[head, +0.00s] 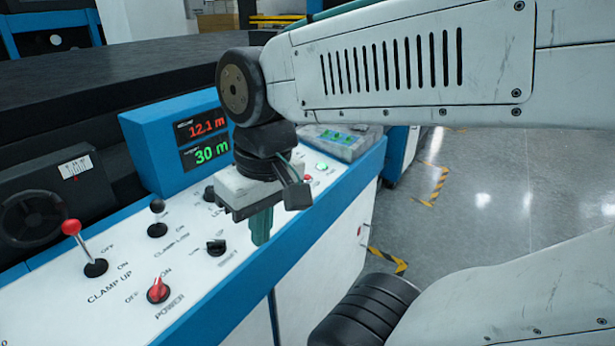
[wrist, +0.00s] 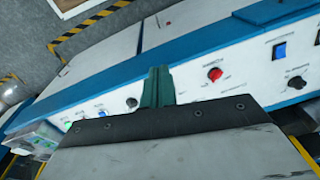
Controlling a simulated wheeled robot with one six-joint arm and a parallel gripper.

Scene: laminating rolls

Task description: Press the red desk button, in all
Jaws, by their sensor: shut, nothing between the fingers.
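The control desk (head: 215,290) has a sloping white top with blue edges. A small red spot (head: 308,181), which may be the red desk button, shows just right of my gripper, beside a green-lit button (head: 322,166). It is too small to make out its shape. My gripper (head: 261,238) points down over the desk, its teal fingers together and empty. Whether the tips touch the desk I cannot tell. In the wrist view the shut fingers (wrist: 158,72) stand in front of a white panel with a red knob (wrist: 215,74). My gripper hides part of the desk.
A red-topped lever (head: 72,228), a black-topped lever (head: 157,208), a red power knob (head: 158,289) and a black knob (head: 216,246) stand on the desk. A blue display box (head: 155,145) reads 12.1 m and 30 m. Open floor (head: 500,200) lies right.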

